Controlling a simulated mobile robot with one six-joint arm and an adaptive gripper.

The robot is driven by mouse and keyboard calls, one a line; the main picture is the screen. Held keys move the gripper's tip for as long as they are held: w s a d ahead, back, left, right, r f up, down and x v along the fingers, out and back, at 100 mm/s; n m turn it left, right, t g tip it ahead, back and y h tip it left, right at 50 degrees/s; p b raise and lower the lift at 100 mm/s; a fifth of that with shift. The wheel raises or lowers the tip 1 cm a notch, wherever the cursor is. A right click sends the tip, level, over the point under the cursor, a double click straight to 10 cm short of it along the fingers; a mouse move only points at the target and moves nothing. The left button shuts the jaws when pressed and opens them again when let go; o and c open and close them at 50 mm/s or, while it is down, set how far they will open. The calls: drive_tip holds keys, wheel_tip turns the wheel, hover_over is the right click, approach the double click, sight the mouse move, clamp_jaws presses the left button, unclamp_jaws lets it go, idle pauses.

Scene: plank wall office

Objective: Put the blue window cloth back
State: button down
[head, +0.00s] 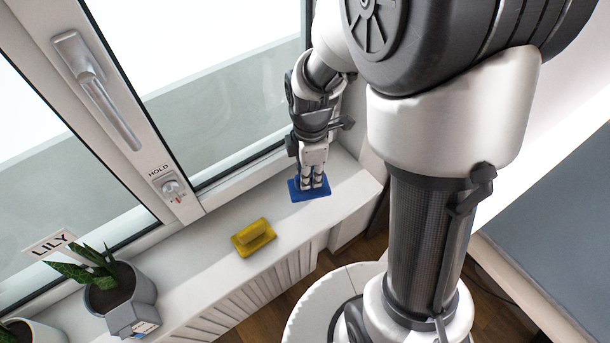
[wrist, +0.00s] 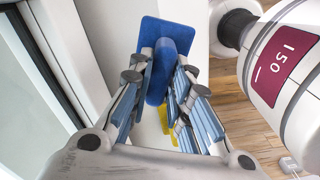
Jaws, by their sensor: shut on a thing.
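The blue window cloth (head: 310,192) is a flat blue pad with a raised grip, at the right end of the white window sill in the head view. My gripper (head: 314,184) is above it, pointing down, shut on its raised grip. In the wrist view the cloth's blue pad (wrist: 168,36) shows beyond the fingers, with the grip between the fingers (wrist: 165,85). I cannot tell whether the pad touches the sill or hangs just above it.
A potted plant (head: 112,290) with a "LILY" sign stands farther left. The window frame with its handle (head: 98,92) and "HOLD" knob (head: 172,187) borders the sill. A radiator grille is below.

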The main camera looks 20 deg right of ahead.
wheel_tip(320, 180, down, 7)
drive_tip(key=shift+r+b, duration=0.1)
drive_tip(key=shift+b, duration=0.85)
drive_tip(key=c, duration=1.5)
unclamp_jaws()
drive_tip(key=shift+r, duration=0.15)
wheel_tip(320, 180, up, 12)
drive_tip(key=p, duration=0.4)
drive_tip(key=s+r+m+t, duration=0.1)
drive_tip(key=s+r+m, duration=0.4)
drive_tip(key=s+r+m+t, duration=0.2)
drive_tip(key=s+r+m, duration=0.2)
drive_tip(key=s+m, duration=0.1)
drive_tip(key=s+r+m+t, duration=0.1)
drive_tip(key=s+r+m, duration=0.4)
drive_tip(key=m, duration=0.2)
drive_tip(key=shift+r+t, duration=0.3)
drive_tip(key=shift+r, duration=0.05)
